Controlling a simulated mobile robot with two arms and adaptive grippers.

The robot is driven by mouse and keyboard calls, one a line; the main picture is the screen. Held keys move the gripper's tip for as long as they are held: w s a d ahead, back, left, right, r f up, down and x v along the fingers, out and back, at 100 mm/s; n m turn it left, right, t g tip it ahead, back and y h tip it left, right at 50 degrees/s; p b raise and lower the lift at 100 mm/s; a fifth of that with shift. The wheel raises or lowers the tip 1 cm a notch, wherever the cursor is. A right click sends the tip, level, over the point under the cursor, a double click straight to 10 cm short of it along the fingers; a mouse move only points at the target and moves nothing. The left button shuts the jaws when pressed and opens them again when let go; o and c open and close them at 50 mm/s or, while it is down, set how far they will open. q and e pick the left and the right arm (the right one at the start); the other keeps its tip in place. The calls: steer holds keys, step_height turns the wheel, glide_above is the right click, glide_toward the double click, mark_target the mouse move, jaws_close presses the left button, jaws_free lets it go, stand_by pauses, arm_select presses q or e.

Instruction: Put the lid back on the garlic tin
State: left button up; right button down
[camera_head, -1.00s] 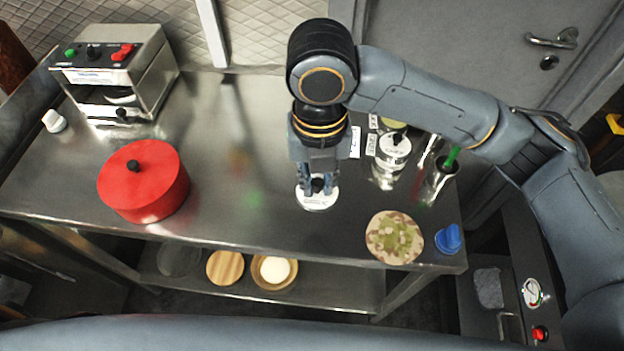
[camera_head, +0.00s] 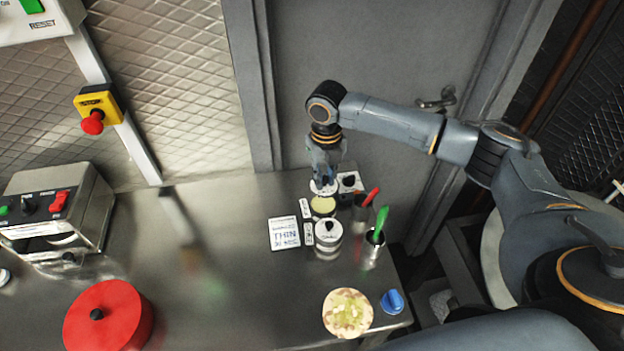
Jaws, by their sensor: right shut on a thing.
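My right gripper (camera_head: 324,179) points down at the back right of the steel table, shut on a white round lid (camera_head: 322,188) with a dark knob. The lid is just behind and above an open tin (camera_head: 323,206) with pale yellow contents, likely the garlic tin. From this angle I cannot tell the height gap between lid and tin. A lidded tin (camera_head: 328,231) stands in front of the open one, and another lidded tin (camera_head: 350,182) is behind it to the right. Small label cards (camera_head: 306,210) stand left of the tins. My left gripper is out of view.
Metal holders with a red-handled tool (camera_head: 371,196) and a green-handled tool (camera_head: 382,220) stand right of the tins. A white sign (camera_head: 284,233) is to the left. A camouflage-patterned disc (camera_head: 347,313), blue knob (camera_head: 392,302) and red pot (camera_head: 108,317) are nearer. The table's middle is clear.

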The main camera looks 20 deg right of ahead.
mark_target(324, 185)
steer(key=shift+f+b, duration=2.2)
steer(key=shift+b, duration=0.1)
steer(key=shift+f, duration=0.85)
steer(key=shift+p, duration=0.7)
steer(key=shift+f+p, duration=0.15)
steer(key=shift+p, duration=0.45)
stand_by(0.5)
steer(key=c, duration=0.7)
jaws_free()
